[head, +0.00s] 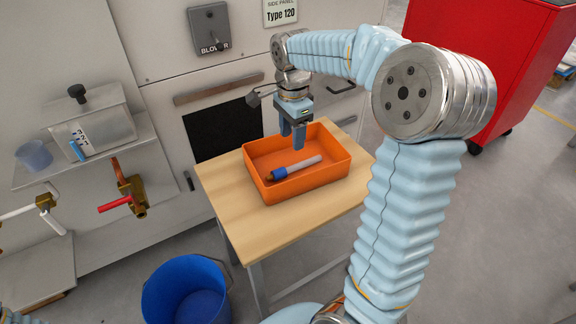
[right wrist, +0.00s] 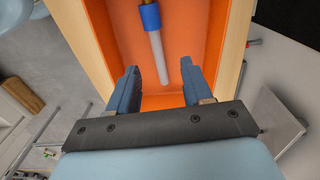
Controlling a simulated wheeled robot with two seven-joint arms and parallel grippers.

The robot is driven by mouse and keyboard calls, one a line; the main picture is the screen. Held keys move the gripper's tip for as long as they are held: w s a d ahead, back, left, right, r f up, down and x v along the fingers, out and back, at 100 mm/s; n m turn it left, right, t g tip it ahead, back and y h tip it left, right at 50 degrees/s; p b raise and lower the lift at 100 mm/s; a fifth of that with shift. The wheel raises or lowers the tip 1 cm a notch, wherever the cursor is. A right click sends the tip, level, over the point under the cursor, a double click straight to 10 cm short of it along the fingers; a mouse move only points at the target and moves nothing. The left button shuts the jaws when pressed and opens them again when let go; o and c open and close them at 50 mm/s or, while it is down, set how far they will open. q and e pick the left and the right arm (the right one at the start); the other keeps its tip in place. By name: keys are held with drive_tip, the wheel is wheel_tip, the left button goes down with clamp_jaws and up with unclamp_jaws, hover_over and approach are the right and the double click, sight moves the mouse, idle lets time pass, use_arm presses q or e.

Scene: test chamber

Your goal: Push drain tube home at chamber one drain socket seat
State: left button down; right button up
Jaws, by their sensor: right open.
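The drain tube (head: 304,165), a pale tube with a blue collar and a brownish end, lies in an orange tray (head: 318,181) on a wooden table. In the right wrist view the tube (right wrist: 158,60) runs lengthwise, its pale end between my open fingers as seen from there. My right gripper (head: 292,143) is open and empty, pointing down above the tray, apart from the tube. A brass valve with a red handle (head: 116,203) and a white pipe with a brass fitting (head: 46,201) are at the left; I cannot tell which part is the drain socket. My left gripper is out of view.
The wooden table (head: 236,215) stands against the chamber wall. A blue bucket (head: 190,303) is on the floor in front. A red cabinet (head: 490,60) stands at the right. Tray walls surround the tube.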

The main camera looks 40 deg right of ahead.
hover_over(294, 168)
drive_tip(key=w, duration=0.1)
wheel_tip(294, 168, down, 4)
drive_tip(key=shift+w+d+f, duration=0.1)
drive_tip(key=shift+f, duration=0.05)
drive_tip(key=f, duration=0.5)
drive_tip(key=shift+s+a+f, duration=0.2)
drive_tip(key=shift+s+f, duration=0.05)
drive_tip(key=shift+s, duration=0.05)
clamp_jaws()
